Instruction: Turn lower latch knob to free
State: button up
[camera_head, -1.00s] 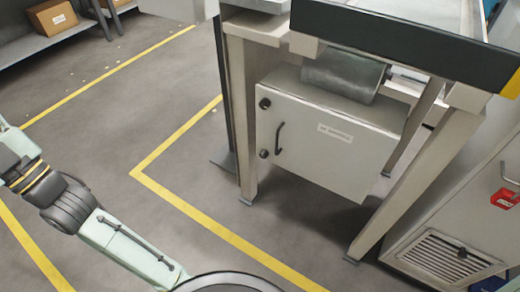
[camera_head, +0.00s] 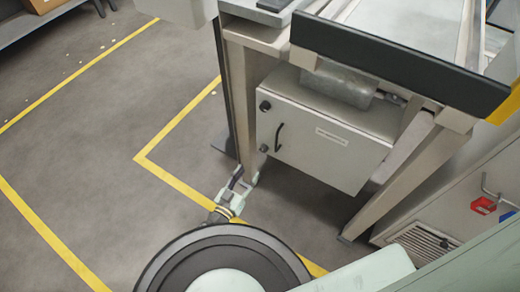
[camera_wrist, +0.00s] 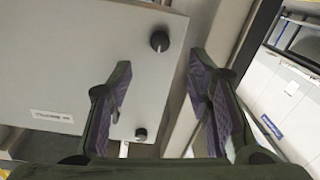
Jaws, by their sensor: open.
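The lower latch knob (camera_head: 264,148) is a small dark round knob on the left side of a grey cabinet door (camera_head: 335,165). The upper knob (camera_head: 265,105) and a dark bar handle (camera_head: 279,136) are above it. The wrist view seems upside down: the lower knob (camera_wrist: 159,41) shows near the top and the upper knob (camera_wrist: 141,134) below. My gripper (camera_head: 243,179) is low by the table leg, below the lower knob. In the wrist view my gripper (camera_wrist: 158,68) is open and empty, its fingers apart from both knobs. The handle is mostly hidden there.
A table leg (camera_head: 243,130) stands just left of the cabinet, close to my gripper. Another leg (camera_head: 385,185) is at right. A grey cabinet with a red item (camera_head: 483,205) is farther right. The floor (camera_head: 90,150) at left is open, with yellow lines.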

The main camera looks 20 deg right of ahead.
aim_at(262, 151)
jog(key=p+x, duration=0.1)
jog(key=x, duration=0.9)
jog(key=shift+w+d+r, duration=0.1)
jog(key=shift+w, duration=0.1)
grip_shut()
